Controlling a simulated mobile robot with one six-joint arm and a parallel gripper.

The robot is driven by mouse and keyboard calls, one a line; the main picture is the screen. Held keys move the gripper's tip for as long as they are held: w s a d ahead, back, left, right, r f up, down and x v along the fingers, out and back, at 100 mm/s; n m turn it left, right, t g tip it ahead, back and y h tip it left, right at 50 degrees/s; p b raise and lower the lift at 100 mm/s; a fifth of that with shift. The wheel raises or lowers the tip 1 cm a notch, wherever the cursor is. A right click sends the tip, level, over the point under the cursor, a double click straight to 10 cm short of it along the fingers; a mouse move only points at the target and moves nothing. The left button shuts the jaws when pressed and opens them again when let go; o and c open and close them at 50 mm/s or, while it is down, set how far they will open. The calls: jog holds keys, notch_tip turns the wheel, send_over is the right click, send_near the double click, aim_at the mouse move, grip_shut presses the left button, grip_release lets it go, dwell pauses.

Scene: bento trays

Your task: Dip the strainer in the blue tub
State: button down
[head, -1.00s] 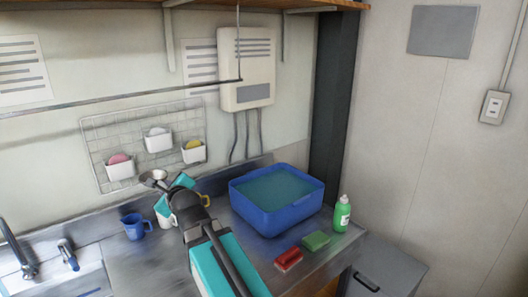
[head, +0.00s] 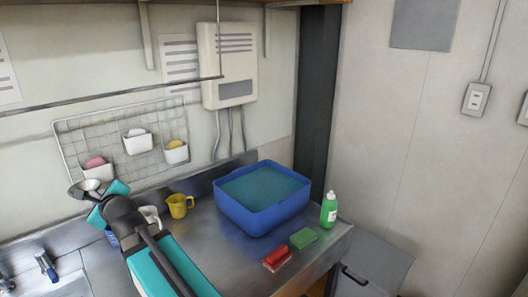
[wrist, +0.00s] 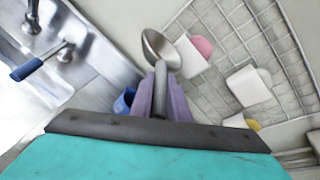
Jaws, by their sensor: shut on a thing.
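The strainer (head: 85,188) is a metal bowl on a handle, held up at the left in front of the wall rack. In the wrist view its bowl (wrist: 155,45) stands beyond the purple fingers of my gripper (wrist: 158,88), which is shut on its handle. In the head view my wrist hides most of the fingers. The blue tub (head: 258,217) stands on the steel counter, right of my arm, with bluish-green liquid inside. The strainer is well left of the tub and apart from it.
A yellow mug (head: 181,207) and a partly hidden white mug (head: 150,214) stand between my arm and the tub. The wire rack (head: 70,150) hangs behind.

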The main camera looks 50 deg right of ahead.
jog(key=shift+d, duration=0.15)
jog(key=d+f+g+p, duration=0.2)
jog(key=d+g+p, duration=0.25)
jog(key=d, duration=2.55)
jog(key=s+d+r+n+g+p, duration=0.1)
jog(key=s+d+p, duration=0.1)
jog(key=s+d, duration=0.3)
jog(key=s+d+r+n+g+y+p, duration=0.1)
jog(key=s+d, duration=0.4)
jog(key=d, duration=0.6)
jog(key=s+d+r+n+g+y+p, duration=0.1)
jog(key=s+d+r+n+g+p, duration=0.1)
jog(key=s+d, duration=0.4)
jog(key=d, duration=0.3)
jog(key=shift+r+p, duration=0.25)
jog(key=shift+p, duration=0.15)
jog(key=shift+d+f, duration=0.1)
jog(key=shift+f, duration=0.05)
